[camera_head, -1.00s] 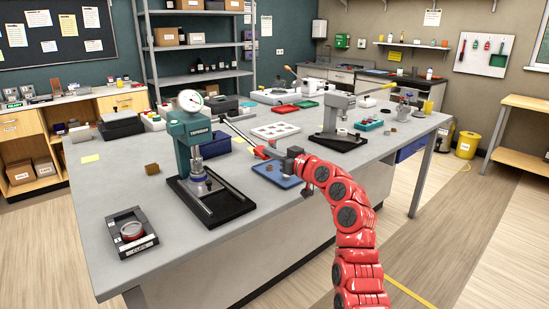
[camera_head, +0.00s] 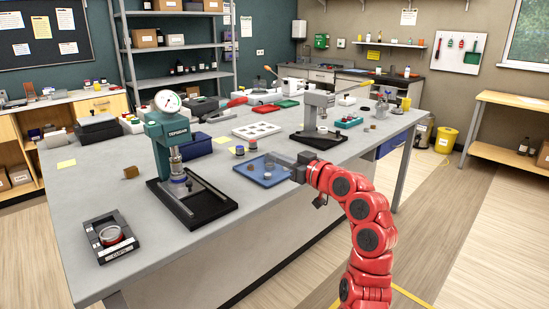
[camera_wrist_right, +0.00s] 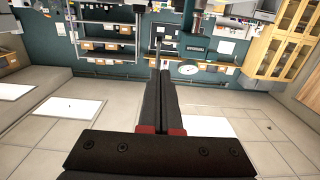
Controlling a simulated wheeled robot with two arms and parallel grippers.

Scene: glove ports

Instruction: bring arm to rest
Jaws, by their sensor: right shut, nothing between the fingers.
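My right gripper (camera_head: 268,157) is at the end of the red arm in the head view, over the blue tray (camera_head: 262,178) at the bench's front edge. Its dark fingers point left and are shut with nothing between them. The wrist view shows the shut fingers (camera_wrist_right: 163,85) pointing away across the room. The teal press (camera_head: 168,140) with a round gauge stands to the left, apart from the gripper. Its red-ended lever (camera_head: 237,102) points up to the right. My left gripper is not in view.
A grey press (camera_head: 315,115) stands just behind the gripper. Small round parts (camera_head: 240,150), a white tray (camera_head: 256,130) and a black cup holder (camera_head: 109,236) are on the bench (camera_head: 75,205). The floor right of my arm is clear.

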